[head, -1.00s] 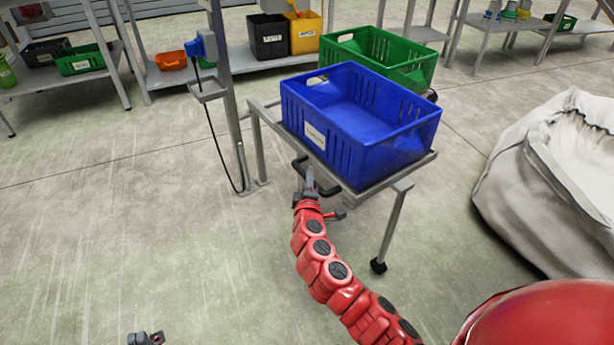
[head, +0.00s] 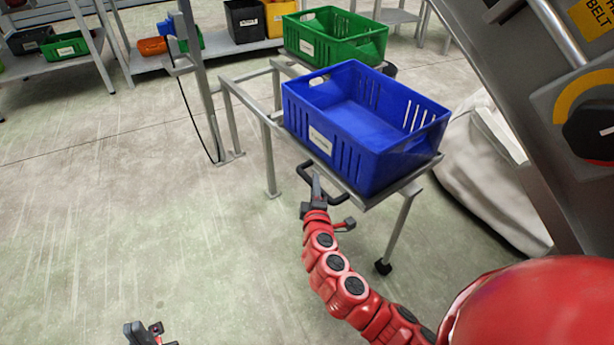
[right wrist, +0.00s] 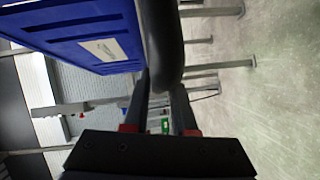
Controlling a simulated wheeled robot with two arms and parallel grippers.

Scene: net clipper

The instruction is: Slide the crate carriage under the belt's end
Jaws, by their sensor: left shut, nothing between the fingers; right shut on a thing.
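The blue crate (head: 350,135) sits upright on the grey crate carriage (head: 396,232), which has a wheel under its near right leg. My right gripper (head: 316,184) is shut on the carriage's dark handle (head: 305,169), at the near side below the crate. In the right wrist view the handle (right wrist: 165,40) runs between the two fingers (right wrist: 162,95), with the blue crate (right wrist: 85,30) at the upper left. My left gripper (head: 140,332) is shut and empty, low at the bottom left edge. The belt's inclined grey frame (head: 500,110) rises at the right; its end is not clearly visible.
A green crate (head: 330,38) stands behind the blue one. A grey post (head: 197,80) is left of the carriage. A white sack (head: 475,175) stands at the right, partly behind the belt frame. Shelves line the back. The floor at left is clear.

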